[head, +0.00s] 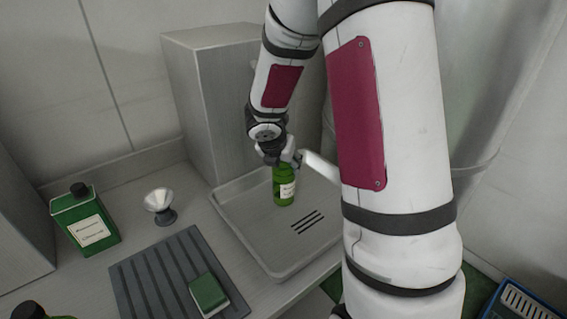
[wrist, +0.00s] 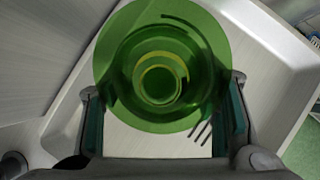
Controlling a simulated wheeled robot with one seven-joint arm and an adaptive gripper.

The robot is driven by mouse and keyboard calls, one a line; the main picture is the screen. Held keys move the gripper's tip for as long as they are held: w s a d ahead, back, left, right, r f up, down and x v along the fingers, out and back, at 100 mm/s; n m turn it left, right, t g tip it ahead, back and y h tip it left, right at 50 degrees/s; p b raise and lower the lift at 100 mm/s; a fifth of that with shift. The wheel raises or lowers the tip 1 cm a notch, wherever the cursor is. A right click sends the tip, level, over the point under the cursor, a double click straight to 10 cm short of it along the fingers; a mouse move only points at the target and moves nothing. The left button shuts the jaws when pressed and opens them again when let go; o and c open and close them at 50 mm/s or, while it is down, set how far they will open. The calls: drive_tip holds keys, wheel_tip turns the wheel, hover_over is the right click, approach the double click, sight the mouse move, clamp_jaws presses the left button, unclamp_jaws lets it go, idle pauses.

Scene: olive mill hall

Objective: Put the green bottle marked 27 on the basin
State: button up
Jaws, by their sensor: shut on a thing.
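The green bottle (head: 284,188) with a white label is upright over the basin (head: 240,232), a shallow grey tray with dark slots at its front right. My gripper (head: 281,160) is shut on the bottle's upper part from above. In the wrist view I look straight down on the bottle (wrist: 160,82), between my two fingers (wrist: 165,118). The basin's pale rim also shows there (wrist: 262,60). The bottle's base appears at or just above the basin floor; I cannot tell if it touches. The number on the label is too small to read.
Left of the basin are a ribbed dark mat (head: 150,280) with a green-and-white sponge (head: 209,294), a small metal funnel (head: 160,203) and a green canister (head: 86,222). A tall grey box (head: 190,100) stands behind. A blue crate (head: 515,302) is at lower right.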

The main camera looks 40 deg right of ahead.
drive_tip(key=shift+f, duration=0.15)
drive_tip(key=o, duration=1.5)
drive_tip(key=shift+o, duration=0.2)
